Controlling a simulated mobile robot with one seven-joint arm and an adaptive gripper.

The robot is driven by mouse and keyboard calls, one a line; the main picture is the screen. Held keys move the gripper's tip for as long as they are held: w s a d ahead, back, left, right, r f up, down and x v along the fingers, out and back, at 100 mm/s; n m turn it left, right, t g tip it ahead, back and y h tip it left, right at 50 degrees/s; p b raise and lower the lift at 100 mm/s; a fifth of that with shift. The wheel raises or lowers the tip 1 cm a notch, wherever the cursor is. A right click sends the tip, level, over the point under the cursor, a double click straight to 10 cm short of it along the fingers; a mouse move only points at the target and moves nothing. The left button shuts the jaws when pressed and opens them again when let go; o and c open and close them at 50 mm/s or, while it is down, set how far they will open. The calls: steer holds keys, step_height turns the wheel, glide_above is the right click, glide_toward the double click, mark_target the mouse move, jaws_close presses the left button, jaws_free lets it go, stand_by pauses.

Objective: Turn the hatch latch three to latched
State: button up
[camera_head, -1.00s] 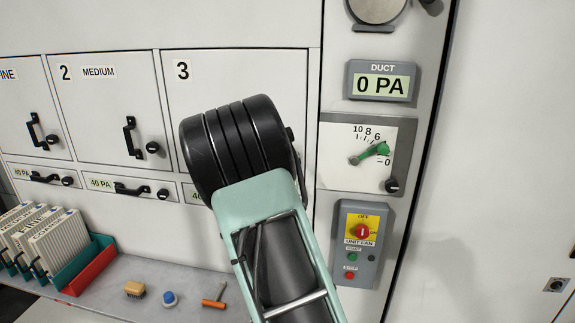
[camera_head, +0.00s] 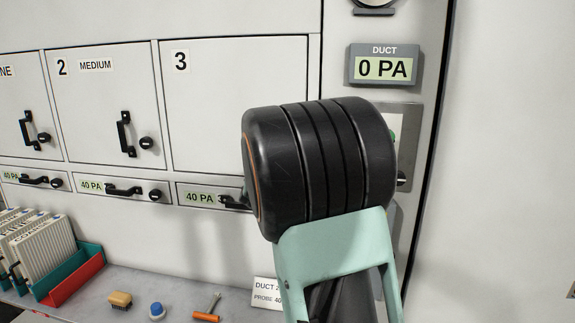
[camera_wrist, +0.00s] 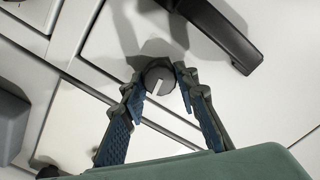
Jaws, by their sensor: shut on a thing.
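The hatch three door (camera_head: 220,80), a pale panel marked 3, looks closed in the head view. Its handle and latch are hidden there behind my arm. In the wrist view, my gripper (camera_wrist: 160,79) is shut on a round dark grey latch knob (camera_wrist: 162,73), with one blue-padded finger on each side. A white line on the knob slants toward the lower left of the picture. The black hatch handle (camera_wrist: 222,38) lies just up and right of the knob, apart from the fingers. My gripper does not show in the head view.
The shelf holds a filter rack (camera_head: 85,272), a brush (camera_head: 121,300), a blue-topped item (camera_head: 157,311) and a hammer-like tool (camera_head: 207,310).

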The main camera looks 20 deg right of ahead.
steer(key=shift+f+m+b, duration=0.1)
steer(key=shift+m+b, duration=0.9)
steer(key=shift+m, duration=0.2)
steer(key=o, duration=1.1)
steer(key=shift+o, duration=0.2)
steer(key=v, duration=1.2)
